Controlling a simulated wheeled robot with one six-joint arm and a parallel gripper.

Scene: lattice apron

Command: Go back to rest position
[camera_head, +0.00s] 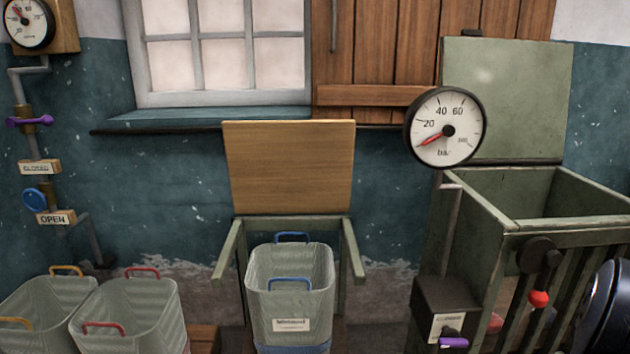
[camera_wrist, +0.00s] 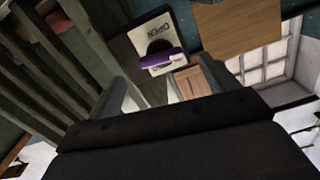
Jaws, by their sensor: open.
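My gripper (camera_wrist: 165,98) shows in the wrist view with its two grey fingers spread apart. It is open, and I see nothing held between the fingers. Beyond the fingers is a purple handle (camera_wrist: 162,60) on a plate lettered OPEN; I cannot tell how far it is from the fingertips. In the head view my gripper does not show clearly. A purple handle (camera_head: 453,342) also shows there, on a dark box (camera_head: 445,295) below the large gauge.
A green slatted bin (camera_head: 585,225) with its lid raised stands at the right, beside a gauge (camera_head: 445,127). A basket with blue handles (camera_head: 290,290) stands in a green frame at the centre. Baskets with yellow (camera_head: 40,300) and red handles (camera_head: 130,310) stand at the left.

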